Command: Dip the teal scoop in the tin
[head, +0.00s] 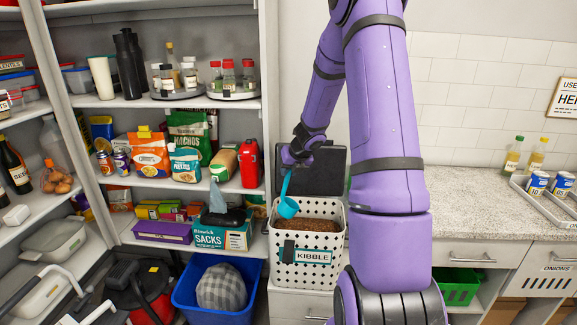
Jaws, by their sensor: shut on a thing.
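The teal scoop (288,208) hangs bowl-down, its thin handle running up to my gripper (288,167). My gripper is shut on the top end of the handle; its fingers are small and partly dark in this view. The white perforated bin labelled KIBBLE (309,272) holds brown kibble (311,225) and stands below. The scoop's bowl shows over the bin's rear left rim area; I cannot tell whether it is above the rim or lower. A dark panel (325,172), perhaps the raised lid, stands behind the bin. No separate tin for scooping is clear.
Shelves at left hold food packets, a red bottle (249,164) and a SACKS box (222,236). A blue crate (218,291) sits left of the bin. The counter (485,203) at right has blue cans in a tray. My arm hides part of the bin's right surroundings.

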